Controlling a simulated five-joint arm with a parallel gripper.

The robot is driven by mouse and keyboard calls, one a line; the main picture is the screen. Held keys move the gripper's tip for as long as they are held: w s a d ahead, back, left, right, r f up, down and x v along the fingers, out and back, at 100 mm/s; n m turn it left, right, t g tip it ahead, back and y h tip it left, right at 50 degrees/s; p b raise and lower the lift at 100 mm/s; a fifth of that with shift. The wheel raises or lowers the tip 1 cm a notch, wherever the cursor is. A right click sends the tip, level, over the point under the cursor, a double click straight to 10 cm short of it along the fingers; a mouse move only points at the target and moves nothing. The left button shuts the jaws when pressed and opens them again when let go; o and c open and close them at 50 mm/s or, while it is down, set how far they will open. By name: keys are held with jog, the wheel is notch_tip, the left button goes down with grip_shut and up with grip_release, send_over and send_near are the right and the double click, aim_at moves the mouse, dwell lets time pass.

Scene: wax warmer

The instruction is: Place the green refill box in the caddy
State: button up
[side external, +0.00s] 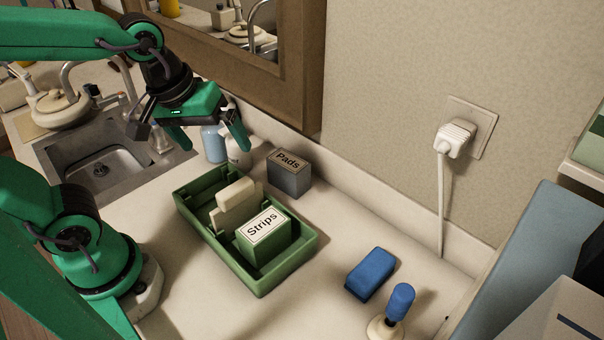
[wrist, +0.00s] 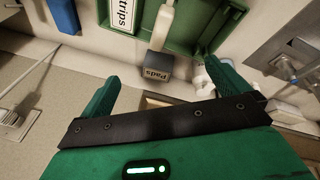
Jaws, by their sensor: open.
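The green refill box (side external: 264,238), with a white "Strips" label on top, sits inside the green caddy (side external: 275,284). It looks upright in the front compartment, its top above the rim; its base is hidden by the caddy wall. My gripper (side external: 216,148) is open and empty, raised above the counter behind the caddy's far end. It is apart from the box and the caddy. In the wrist view its two fingers (wrist: 161,68) are spread wide.
Cream pieces (side external: 237,202) stand in the caddy behind the green box. A grey "Pads" box (side external: 289,174) stands beside the caddy, near the wall. Bottles (side external: 214,143) stand behind, by the sink (side external: 95,165). A blue block (side external: 370,273) and blue-handled stamp (side external: 398,303) are at right.

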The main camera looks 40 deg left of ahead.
jog(key=shift+s+a+r+m+t+y, duration=0.1)
jog(key=shift+s+a+r+m+t, duration=0.25)
jog(key=shift+a+m, duration=0.5)
jog(key=shift+s+a+r+m+t+y, duration=0.1)
jog(key=shift+s+a+r+m+t, duration=0.25)
jog(key=shift+m, duration=0.8)
jog(key=shift+s+a+r+m+t+y, duration=0.1)
jog(key=shift+s+a+r+m+t, duration=0.2)
jog(key=shift+s+a+m, duration=0.5)
jog(key=shift+w+d, duration=0.1)
jog(key=shift+w, duration=0.2)
